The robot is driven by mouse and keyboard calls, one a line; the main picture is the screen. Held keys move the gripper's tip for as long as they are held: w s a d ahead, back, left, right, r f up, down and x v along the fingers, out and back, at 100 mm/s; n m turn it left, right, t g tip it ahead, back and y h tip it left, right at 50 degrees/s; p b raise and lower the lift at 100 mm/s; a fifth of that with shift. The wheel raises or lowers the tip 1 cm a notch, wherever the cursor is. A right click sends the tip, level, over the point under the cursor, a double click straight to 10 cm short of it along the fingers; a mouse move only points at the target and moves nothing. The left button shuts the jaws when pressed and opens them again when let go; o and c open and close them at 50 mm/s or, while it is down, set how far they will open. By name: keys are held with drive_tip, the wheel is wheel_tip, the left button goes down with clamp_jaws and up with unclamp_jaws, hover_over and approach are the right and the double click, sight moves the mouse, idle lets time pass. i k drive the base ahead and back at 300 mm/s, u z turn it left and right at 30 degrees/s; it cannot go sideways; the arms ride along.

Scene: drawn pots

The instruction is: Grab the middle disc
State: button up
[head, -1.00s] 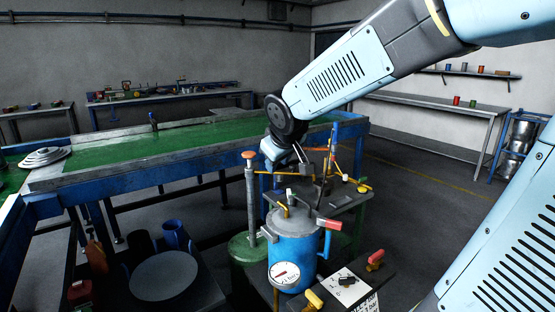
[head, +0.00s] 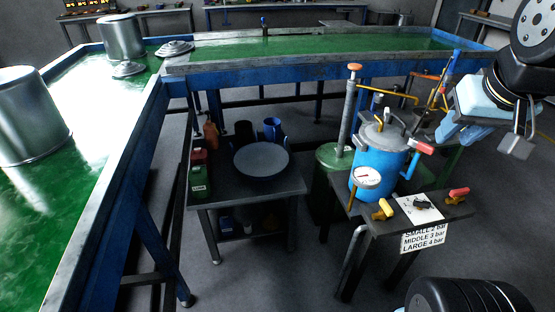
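A white card (head: 407,213) lies on the small dark table at right. A few small dark pieces (head: 422,202) sit on it, close together; they may be the discs, but they are too small to tell which is the middle one. A sign (head: 424,238) on the table's front reads SMALL 2 bar, MIDDLE 3 bar, LARGE 4 bar. A blue pot (head: 377,176) with a grey lid and a white dial gauge (head: 367,178) stands just left of and behind the card. My gripper (head: 516,146) is at the right edge, above and right of the card, apart from it. Its finger gap is not clear.
A yellow-handled valve (head: 382,210) and a red-handled valve (head: 457,195) flank the card. A low table (head: 211,185) with a round grey plate stands left. Large metal pots (head: 122,38) stand on the green bench.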

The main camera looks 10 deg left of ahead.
sight(260, 158)
drive_tip(key=k, duration=0.65)
drive_tip(key=u, duration=0.7)
drive_tip(key=i, duration=0.75)
drive_tip(key=z, duration=0.1)
drive_tip(key=k, duration=0.85)
drive_tip(key=u, duration=0.15)
drive_tip(key=i, duration=0.75)
drive_tip(key=z, duration=0.05)
